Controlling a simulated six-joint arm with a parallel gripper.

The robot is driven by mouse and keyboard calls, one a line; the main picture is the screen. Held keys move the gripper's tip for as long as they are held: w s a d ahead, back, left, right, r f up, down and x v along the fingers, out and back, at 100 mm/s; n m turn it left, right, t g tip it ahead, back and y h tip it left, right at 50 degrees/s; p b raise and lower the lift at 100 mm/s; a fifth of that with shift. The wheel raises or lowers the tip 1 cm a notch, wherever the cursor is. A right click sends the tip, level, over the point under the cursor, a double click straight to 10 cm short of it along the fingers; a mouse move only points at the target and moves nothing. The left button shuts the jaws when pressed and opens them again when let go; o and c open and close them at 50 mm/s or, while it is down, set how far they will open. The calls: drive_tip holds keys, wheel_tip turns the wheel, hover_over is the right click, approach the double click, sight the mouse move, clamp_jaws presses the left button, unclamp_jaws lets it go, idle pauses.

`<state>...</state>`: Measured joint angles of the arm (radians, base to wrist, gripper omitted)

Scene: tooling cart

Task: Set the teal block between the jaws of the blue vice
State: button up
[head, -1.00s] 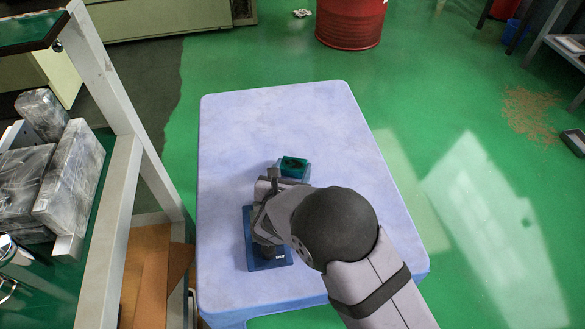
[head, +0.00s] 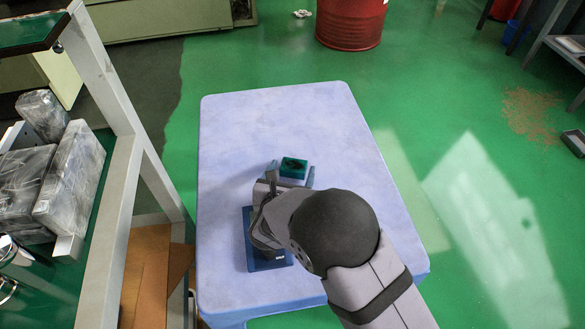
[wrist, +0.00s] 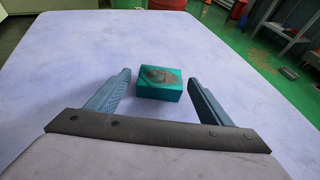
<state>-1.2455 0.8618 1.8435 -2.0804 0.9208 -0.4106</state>
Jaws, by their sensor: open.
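The teal block (head: 293,167) has a dark, worn-looking patch on top and lies on the pale blue cart top. In the wrist view the teal block (wrist: 159,83) sits between and slightly beyond the fingertips, with a gap on both sides. My gripper (head: 292,172) is open and empty, its blue-grey fingers spread left and right of the block. It also shows in the wrist view (wrist: 160,80). The blue vice (head: 270,263) stands nearer the front left of the cart top. My arm covers most of it, and its jaws are hidden.
The cart top (head: 300,115) is clear behind and to the right of the block. A rack (head: 115,200) with wrapped boxes stands left of the cart. A red drum (head: 350,22) stands on the green floor behind.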

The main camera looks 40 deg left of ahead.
drive_tip(key=v, duration=1.1)
